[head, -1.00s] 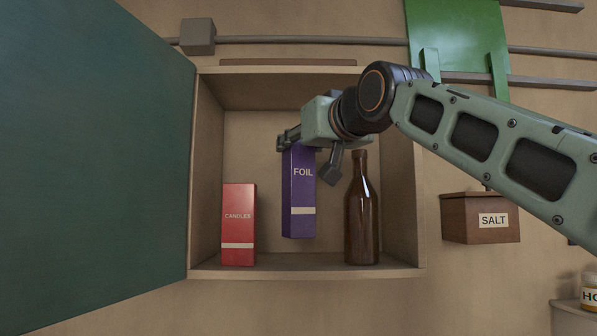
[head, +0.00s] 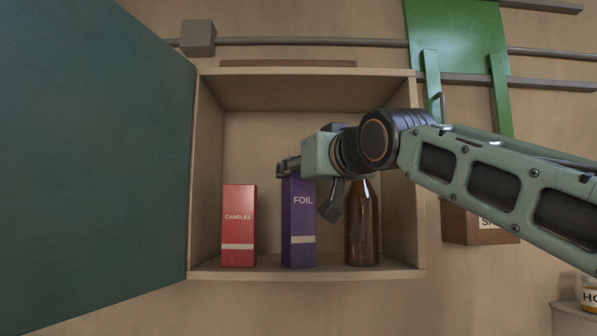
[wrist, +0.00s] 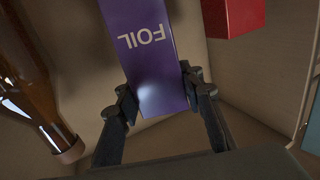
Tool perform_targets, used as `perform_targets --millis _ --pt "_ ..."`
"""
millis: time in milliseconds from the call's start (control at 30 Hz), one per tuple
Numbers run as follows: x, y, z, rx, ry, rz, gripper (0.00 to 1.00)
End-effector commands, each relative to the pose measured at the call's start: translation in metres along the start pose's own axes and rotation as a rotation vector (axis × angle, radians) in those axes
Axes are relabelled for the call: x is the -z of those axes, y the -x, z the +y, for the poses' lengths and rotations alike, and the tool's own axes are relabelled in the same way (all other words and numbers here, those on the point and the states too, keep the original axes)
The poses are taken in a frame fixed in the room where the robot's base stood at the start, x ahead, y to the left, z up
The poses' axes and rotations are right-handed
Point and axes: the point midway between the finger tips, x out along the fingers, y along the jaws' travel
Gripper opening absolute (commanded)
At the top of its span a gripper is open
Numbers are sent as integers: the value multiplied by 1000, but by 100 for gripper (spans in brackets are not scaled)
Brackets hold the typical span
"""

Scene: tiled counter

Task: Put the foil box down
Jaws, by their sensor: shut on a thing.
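The purple foil box (head: 299,225) stands upright in the wall cabinet, its bottom at the level of the cabinet floor. My gripper (head: 286,169) is shut on its top end. In the wrist view, my two fingers (wrist: 158,92) press on either side of the foil box (wrist: 145,45). I cannot tell whether its base bears fully on the floor.
A red candles box (head: 239,225) stands to the left with a gap. A brown bottle (head: 361,230) stands close to the right, its neck hidden by my arm. The cabinet floor (head: 270,272) is bare in front. The dark green door (head: 90,170) hangs open at left.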

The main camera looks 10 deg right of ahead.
Motion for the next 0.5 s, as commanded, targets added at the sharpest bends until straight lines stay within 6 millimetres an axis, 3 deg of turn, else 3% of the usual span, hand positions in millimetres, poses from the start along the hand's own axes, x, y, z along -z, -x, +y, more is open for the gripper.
perform_targets --millis 167,500 --pt "-1 0 0 0 0 0 52" --pt "2 0 0 0 0 0 53"
